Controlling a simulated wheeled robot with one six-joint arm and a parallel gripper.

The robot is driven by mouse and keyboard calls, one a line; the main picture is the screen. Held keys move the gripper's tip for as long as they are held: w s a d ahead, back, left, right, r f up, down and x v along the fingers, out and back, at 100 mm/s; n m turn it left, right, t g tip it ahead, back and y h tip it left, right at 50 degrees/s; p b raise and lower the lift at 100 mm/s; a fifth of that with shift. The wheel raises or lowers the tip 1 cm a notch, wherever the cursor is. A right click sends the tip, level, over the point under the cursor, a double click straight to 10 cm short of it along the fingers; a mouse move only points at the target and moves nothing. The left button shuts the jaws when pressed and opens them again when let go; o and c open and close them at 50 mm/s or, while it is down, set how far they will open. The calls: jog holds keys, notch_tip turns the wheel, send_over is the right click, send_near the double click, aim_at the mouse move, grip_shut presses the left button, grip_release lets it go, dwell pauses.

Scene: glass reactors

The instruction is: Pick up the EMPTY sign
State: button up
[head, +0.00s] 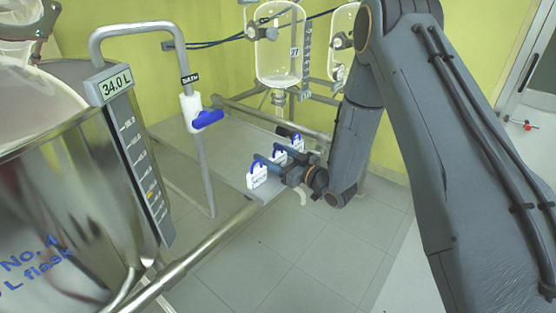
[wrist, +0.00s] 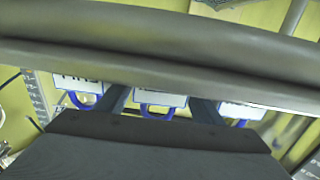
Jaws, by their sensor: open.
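Three small white signs with blue edges and loop handles hang in a row by the shelf edge: a near sign (head: 257,177), a middle sign (head: 279,157) and a far sign (head: 297,143). Their lettering is too small or cut off to read surely, so I cannot tell which one is EMPTY. My gripper (head: 270,157) is open and reaches in among the signs. In the wrist view, the middle sign (wrist: 160,98) lies between my two fingers, with another sign (wrist: 78,84) outside the left finger and one (wrist: 241,111) outside the right. I cannot tell whether the fingers touch any sign.
A grey bar (wrist: 160,52) crosses the wrist view close by and hides the signs' other ends. A grey shelf (head: 221,150) lies behind the signs. A steel vessel (head: 60,200) stands at left, with a metal rail (head: 195,256) before it. Glass reactors (head: 279,55) stand behind.

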jog(key=shift+c, duration=0.4)
jog(key=c, duration=0.7)
jog(key=shift+r, duration=0.15)
jog(key=shift+c, duration=0.2)
